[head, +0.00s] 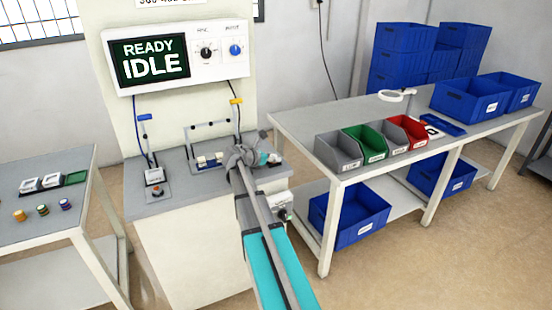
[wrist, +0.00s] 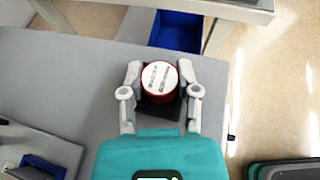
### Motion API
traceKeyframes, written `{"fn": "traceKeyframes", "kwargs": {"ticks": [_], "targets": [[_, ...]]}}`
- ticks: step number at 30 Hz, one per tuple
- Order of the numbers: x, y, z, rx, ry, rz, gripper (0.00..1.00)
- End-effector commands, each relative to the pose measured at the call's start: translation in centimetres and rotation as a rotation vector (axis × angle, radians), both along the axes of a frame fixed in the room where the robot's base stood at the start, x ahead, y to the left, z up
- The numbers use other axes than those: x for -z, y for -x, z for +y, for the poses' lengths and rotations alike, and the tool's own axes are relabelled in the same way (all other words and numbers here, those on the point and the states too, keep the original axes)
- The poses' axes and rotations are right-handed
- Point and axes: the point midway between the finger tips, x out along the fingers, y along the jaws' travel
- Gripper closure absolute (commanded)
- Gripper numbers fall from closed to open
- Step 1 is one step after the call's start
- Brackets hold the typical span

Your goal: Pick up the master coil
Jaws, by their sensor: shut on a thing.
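The master coil (wrist: 160,78) shows in the wrist view as a round red piece with a white, printed top. My gripper (wrist: 159,72) has one finger on each side of it and is shut on it. A dark square base (wrist: 165,108) shows under and around the coil; whether the coil rests on it or is just above it, I cannot tell. In the head view, my arm reaches over the right end of the grey test bench (head: 150,203), and the coil cannot be made out there.
A screen reading "READY IDLE" (head: 150,62) hangs above the bench. A left table (head: 30,236) holds several small coils (head: 42,210). A right table (head: 290,122) carries grey, green (head: 362,144) and red bins (head: 406,130). Wired fixtures (head: 153,177) stand on the bench's left.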

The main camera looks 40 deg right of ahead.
Motion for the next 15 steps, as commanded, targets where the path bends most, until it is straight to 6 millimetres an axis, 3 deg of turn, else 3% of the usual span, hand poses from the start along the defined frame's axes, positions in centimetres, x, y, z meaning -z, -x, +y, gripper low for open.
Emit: {"fn": "traceKeyframes", "kwargs": {"ticks": [15], "targets": [[-2.8, 0.0, 0.0, 0.0, 0.0, 0.0, 1.0]]}}
